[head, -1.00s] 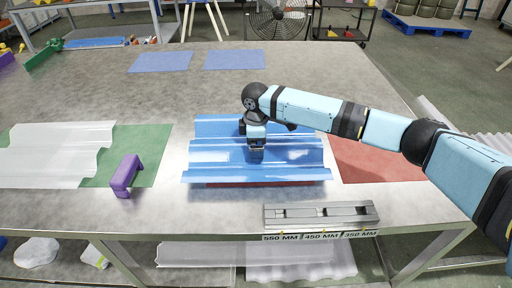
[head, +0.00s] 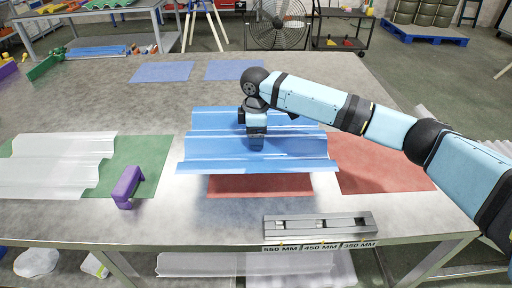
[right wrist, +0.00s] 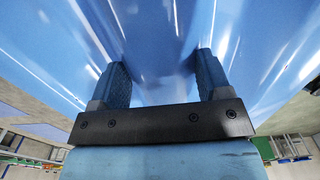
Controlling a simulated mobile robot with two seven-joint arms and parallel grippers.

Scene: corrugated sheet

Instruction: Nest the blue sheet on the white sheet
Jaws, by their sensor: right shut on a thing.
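The blue corrugated sheet (head: 210,153) is in the middle of the table in the head view, raised a little above a red mat. My right gripper (head: 256,146) is over its middle and shut on one of its ridges. In the right wrist view the two fingers of my right gripper (right wrist: 160,75) straddle a fold of the blue sheet (right wrist: 150,25), which fills most of that view. The white corrugated sheet (head: 60,165) lies at the left on a green mat. My left gripper is not in view.
A purple bracket-shaped block (head: 127,186) stands on the table between the two sheets. A grey gauge block (head: 318,225) lies at the front edge. Two flat blue mats (head: 162,72) lie at the back. The red mat (head: 385,170) extends to the right.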

